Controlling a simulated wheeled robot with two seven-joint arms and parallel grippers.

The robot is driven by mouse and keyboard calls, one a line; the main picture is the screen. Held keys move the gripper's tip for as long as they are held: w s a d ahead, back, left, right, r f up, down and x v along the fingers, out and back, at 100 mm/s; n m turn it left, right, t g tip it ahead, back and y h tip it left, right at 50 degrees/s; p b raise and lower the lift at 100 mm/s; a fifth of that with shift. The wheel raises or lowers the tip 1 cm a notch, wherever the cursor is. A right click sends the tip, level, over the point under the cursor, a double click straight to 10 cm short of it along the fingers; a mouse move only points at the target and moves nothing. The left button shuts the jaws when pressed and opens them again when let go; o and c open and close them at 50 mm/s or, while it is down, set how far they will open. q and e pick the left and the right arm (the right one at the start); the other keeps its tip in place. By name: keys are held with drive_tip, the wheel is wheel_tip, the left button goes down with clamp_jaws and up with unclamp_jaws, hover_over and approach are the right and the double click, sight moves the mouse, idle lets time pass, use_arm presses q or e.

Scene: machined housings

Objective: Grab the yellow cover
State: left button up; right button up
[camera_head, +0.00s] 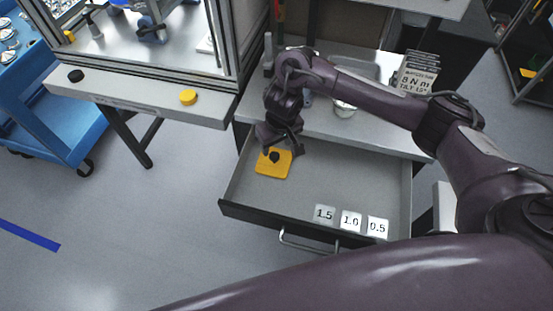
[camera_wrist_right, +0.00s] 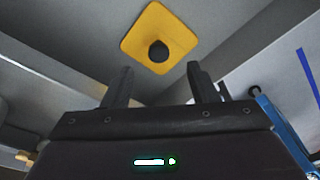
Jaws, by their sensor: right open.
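The yellow cover (camera_head: 273,164) is a flat square plate with a black round knob, lying in the back left part of the open drawer. It also shows whole in the right wrist view (camera_wrist_right: 159,35), beyond my fingertips, with the knob near its middle. My right gripper (camera_head: 281,150) is just above the cover's back edge, and its two fingers (camera_wrist_right: 158,82) stand apart with nothing between them. The knob lies a little ahead of the gap between the fingers. My left gripper is in neither view.
The open drawer (camera_head: 345,185) holds white cards marked 1.5, 1.0 and 0.5 (camera_head: 350,221) along its front right. The bench top (camera_head: 375,125) overhangs its back. A yellow round cap (camera_head: 188,97) sits on the neighbouring table edge. The drawer's middle is clear.

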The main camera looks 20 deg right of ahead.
sight(274, 155)
drive_tip(key=f+b, duration=0.1)
drive_tip(key=w+f+b, duration=0.1)
drive_tip(key=f, duration=0.1)
drive_tip(key=shift+d+f, duration=0.2)
drive_tip(key=shift+f, duration=0.35)
drive_tip(key=shift+w+a+f, duration=0.1)
drive_tip(key=shift+a+f, duration=0.05)
drive_tip(key=shift+f, duration=0.2)
drive_tip(key=f, duration=0.2)
drive_tip(key=w+f, duration=0.1)
drive_tip(key=f, duration=0.1)
drive_tip(key=shift+a, duration=0.1)
drive_tip(key=shift+r, duration=0.1)
drive_tip(key=shift+s, duration=0.1)
drive_tip(key=shift+c, duration=0.4)
drive_tip(key=c, duration=0.9)
drive_tip(key=shift+c, duration=0.6)
drive_tip(key=shift+r, duration=0.15)
